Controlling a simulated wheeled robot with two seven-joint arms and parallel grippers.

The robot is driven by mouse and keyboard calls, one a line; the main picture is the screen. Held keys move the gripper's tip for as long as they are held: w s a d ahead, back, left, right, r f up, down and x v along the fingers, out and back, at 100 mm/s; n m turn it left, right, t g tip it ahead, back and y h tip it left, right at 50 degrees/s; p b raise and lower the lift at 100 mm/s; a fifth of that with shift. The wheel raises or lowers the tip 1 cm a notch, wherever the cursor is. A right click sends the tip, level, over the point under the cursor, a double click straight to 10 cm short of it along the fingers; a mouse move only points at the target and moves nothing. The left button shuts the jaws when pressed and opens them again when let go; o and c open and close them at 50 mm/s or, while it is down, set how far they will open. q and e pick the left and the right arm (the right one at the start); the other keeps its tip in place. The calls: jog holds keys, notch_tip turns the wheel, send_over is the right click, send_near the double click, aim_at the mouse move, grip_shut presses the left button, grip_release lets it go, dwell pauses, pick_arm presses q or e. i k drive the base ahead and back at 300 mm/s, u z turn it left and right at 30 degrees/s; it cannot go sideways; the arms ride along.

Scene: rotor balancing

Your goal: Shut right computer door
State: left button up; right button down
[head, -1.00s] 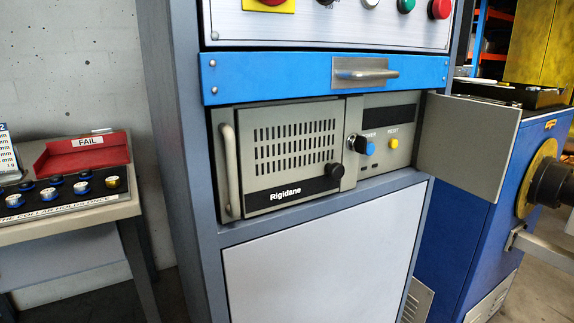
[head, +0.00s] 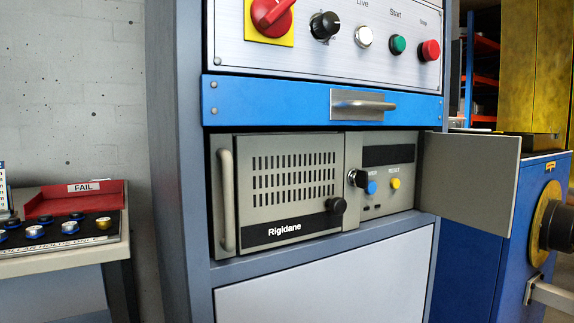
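The right computer door (head: 468,182) is a flat grey panel in the head view. It stands open, swung out to the right from the right edge of the grey Rigidane computer (head: 290,222). The part it leaves bare shows a dark display strip (head: 388,154), a blue power button (head: 372,187), a yellow reset button (head: 395,184) and a key lock (head: 357,178). The left front of the computer, with a slotted grille and a round black knob (head: 337,205), is closed. Neither of my grippers is in view.
A blue drawer with a metal handle (head: 362,105) sits just above the computer. Above it is a control panel with a red rotary switch (head: 272,12). A blue machine (head: 530,200) stands right behind the open door. A bench with a red FAIL tray (head: 82,199) is at left.

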aim_at(471, 181)
jog(key=z, duration=0.2)
jog(key=k, duration=0.3)
jog(key=z, duration=3.3)
jog(key=i, duration=0.1)
jog(key=u, duration=2)
jog(key=i, duration=0.75)
jog(key=u, duration=0.55)
